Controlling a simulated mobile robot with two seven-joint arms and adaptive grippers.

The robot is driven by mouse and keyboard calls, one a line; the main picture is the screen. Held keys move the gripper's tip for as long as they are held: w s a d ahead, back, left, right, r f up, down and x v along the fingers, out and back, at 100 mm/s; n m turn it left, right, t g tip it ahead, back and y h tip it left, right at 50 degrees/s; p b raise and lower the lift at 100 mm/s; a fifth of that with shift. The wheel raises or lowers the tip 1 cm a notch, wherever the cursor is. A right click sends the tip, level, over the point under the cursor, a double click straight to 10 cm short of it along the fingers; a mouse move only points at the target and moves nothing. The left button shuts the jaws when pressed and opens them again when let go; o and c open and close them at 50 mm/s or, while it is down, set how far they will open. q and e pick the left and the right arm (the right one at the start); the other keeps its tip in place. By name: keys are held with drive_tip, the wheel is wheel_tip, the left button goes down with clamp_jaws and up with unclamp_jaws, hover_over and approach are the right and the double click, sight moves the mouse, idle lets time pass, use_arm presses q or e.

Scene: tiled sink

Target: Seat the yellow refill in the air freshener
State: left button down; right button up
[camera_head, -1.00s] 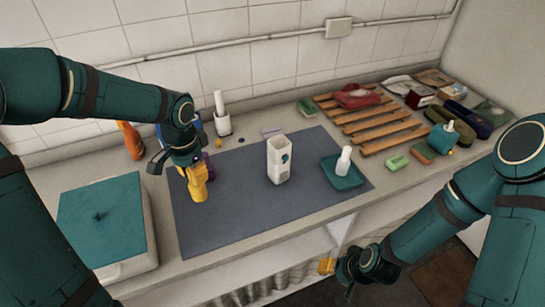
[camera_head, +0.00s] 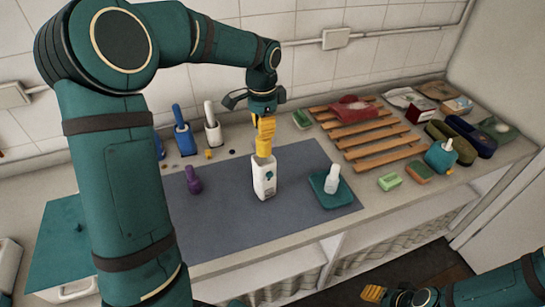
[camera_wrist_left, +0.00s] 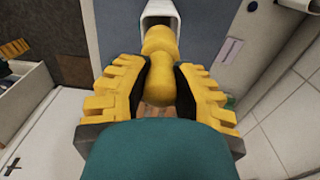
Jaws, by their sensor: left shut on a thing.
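The white air freshener (camera_head: 264,180) stands upright on the dark mat (camera_head: 222,218). My left gripper (camera_head: 265,127) is above it, shut on the yellow refill (camera_head: 263,149). The refill's lower end is at the freshener's open top; how deep it sits is hard to tell. In the left wrist view, the refill (camera_wrist_left: 161,84) is between the finger pads, with its far end at the mouth of the air freshener (camera_wrist_left: 161,12). My right gripper (camera_head: 373,293) is low at the front, away from these things, and its opening is unclear.
A purple bottle (camera_head: 193,180) stands left on the mat. A teal tray (camera_head: 321,198) with a white bottle (camera_head: 332,180) is to the right. Behind are a blue brush (camera_head: 183,135) and a white brush holder (camera_head: 212,130). A wooden rack (camera_head: 380,152) lies at the right.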

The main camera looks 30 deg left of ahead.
sight(264, 147)
use_arm(q)
wheel_tip(264, 147, down, 2)
drive_tip(key=shift+a+f, duration=0.1)
drive_tip(key=shift+f, duration=0.1)
wheel_tip(264, 147, down, 5)
drive_tip(key=shift+f, duration=0.15)
drive_tip(key=c, duration=0.9)
unclamp_jaws()
drive_tip(key=shift+o, duration=0.2)
wheel_tip(264, 147, up, 12)
drive_tip(key=shift+r, duration=0.1)
